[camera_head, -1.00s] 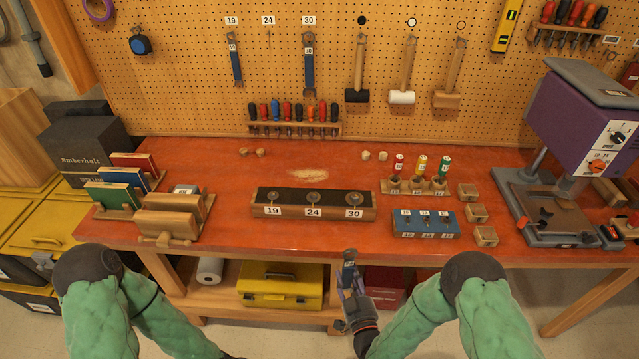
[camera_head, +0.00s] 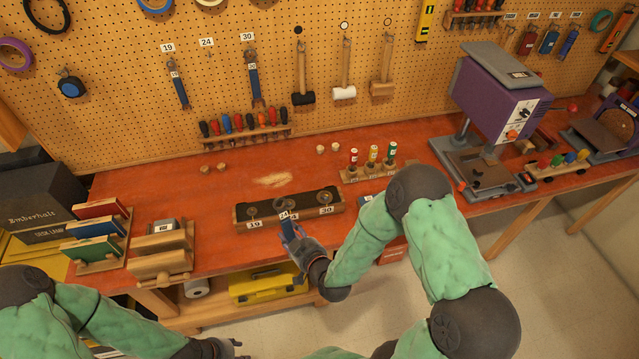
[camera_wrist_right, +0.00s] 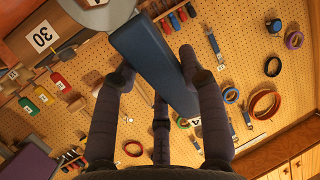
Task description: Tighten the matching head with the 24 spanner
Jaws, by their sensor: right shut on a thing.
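The block (camera_head: 240,215) on the bench has three bolt heads over the labels 19, 24 and 30. My right gripper (camera_head: 297,243) is shut on the blue handle of the 24 spanner (camera_head: 288,226), in front of the block. The spanner points up to the middle head (camera_head: 287,203); I cannot tell whether its jaw is around that head or just above it. In the right wrist view, my fingers hold the blue spanner handle (camera_wrist_right: 150,60), its grey head (camera_wrist_right: 98,14) at the top edge. My left gripper (camera_head: 236,346) is low at the bottom edge, its fingers unclear.
The pegboard holds the 19 spanner (camera_head: 178,88) and the 30 spanner (camera_head: 254,80); the hook under the 24 label (camera_head: 206,43) is bare. A wooden vise (camera_head: 160,257) stands left of the block. Coloured bottles (camera_head: 373,154) stand right, partly near my right arm.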

